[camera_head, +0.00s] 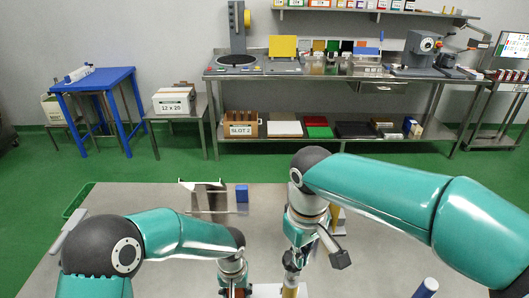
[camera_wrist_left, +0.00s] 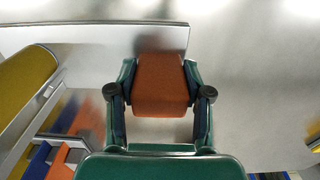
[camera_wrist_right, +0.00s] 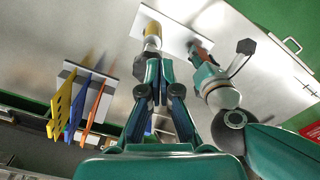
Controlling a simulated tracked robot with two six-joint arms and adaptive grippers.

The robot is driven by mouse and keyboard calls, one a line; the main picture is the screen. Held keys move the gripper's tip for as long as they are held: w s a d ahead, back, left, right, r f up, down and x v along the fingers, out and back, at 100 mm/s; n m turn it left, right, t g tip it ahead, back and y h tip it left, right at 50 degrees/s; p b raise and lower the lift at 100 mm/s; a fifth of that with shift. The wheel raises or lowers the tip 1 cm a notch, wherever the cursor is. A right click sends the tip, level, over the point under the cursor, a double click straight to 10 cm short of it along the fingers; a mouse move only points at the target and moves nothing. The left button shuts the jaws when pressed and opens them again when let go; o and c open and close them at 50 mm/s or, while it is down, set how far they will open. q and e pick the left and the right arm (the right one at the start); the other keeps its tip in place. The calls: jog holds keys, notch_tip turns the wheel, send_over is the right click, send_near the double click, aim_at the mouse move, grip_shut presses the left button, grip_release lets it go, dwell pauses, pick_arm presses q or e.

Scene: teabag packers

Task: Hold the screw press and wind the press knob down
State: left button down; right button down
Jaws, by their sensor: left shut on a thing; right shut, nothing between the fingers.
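My left gripper (camera_wrist_left: 160,98) is shut on the block, one finger at each side. In the head view the left gripper (camera_head: 234,283) is low at the bottom edge, and the press is mostly cut off there. My right gripper (camera_wrist_right: 154,88) is shut and empty, its fingertips close to the knob.
A stand with yellow, blue and orange panels (camera_wrist_right: 83,98) is close to my right gripper. A blue table (camera_head: 95,78) stands farther back.

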jog(key=shift+w, duration=0.1)
notch_tip(320, 180, down, 6)
jog(key=w+d, duration=0.2)
jog(key=shift+d, duration=0.4)
dwell(0.4)
jog(key=shift+w+a, duration=0.15)
dwell(0.5)
jog(key=shift+s+a, duration=0.2)
jog(key=shift+s+a, duration=0.25)
jog(key=shift+s+a, duration=0.15)
jog(key=shift+a, duration=0.05)
jog(key=shift+a, duration=0.1)
